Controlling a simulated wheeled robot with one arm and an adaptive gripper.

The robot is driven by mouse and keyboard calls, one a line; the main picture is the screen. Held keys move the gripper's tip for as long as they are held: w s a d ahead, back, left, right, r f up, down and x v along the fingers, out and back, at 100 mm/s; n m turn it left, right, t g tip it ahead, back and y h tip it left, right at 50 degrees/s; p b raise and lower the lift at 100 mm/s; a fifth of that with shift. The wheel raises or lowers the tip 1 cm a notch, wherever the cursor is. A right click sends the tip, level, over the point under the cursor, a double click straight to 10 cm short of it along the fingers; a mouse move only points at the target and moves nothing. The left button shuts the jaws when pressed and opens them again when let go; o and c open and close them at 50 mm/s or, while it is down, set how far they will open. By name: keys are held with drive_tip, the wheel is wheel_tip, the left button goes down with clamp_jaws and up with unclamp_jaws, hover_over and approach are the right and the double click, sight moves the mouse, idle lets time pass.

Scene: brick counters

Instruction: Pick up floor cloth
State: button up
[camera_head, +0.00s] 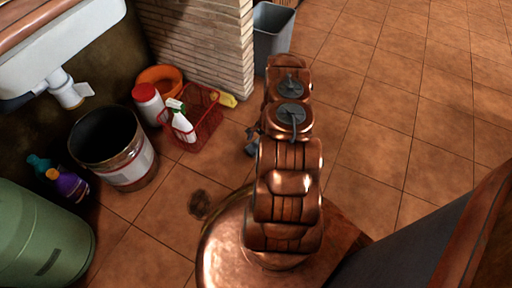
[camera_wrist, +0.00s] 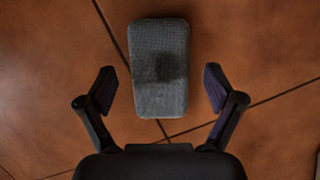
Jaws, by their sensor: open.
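A grey, rounded rectangular block with a woven-looking surface, which looks like the floor cloth (camera_wrist: 158,98), lies on the tiles in the wrist view. A dark patch, stain or shadow, marks its middle. My gripper (camera_wrist: 159,73) is open and empty, with one finger on each side of the cloth and clear gaps between. I cannot tell its height above the cloth. In the head view only a small dark part of my gripper (camera_head: 252,143) shows beside my copper arm, and I cannot make out the cloth there.
A red basket (camera_head: 205,128) with bottles, a black bucket (camera_head: 128,165) with a pale label and a purple bottle (camera_head: 70,185) stand left. A green rounded container (camera_head: 40,245) is at lower left. A grey bin (camera_head: 272,35) stands by the brick wall (camera_head: 205,45). Right-hand floor is open.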

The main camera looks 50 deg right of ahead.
sight(253, 147)
idle(0.3)
drive_tip(key=c, duration=1.3)
drive_tip(key=shift+r, duration=0.4)
wheel_tip(253, 147, up, 4)
drive_tip(key=shift+f+p, duration=0.1)
drive_tip(key=shift+p, duration=1)
drive_tip(key=s+a+p, duration=0.1)
drive_tip(key=s, duration=0.4)
drive_tip(key=s+a+p, duration=0.1)
drive_tip(key=s, duration=0.4)
drive_tip(key=s+a+p, duration=0.1)
drive_tip(key=s+p, duration=0.1)
drive_tip(key=s, duration=0.3)
drive_tip(key=shift+s+a+r, duration=0.3)
drive_tip(key=shift+a+r, duration=0.1)
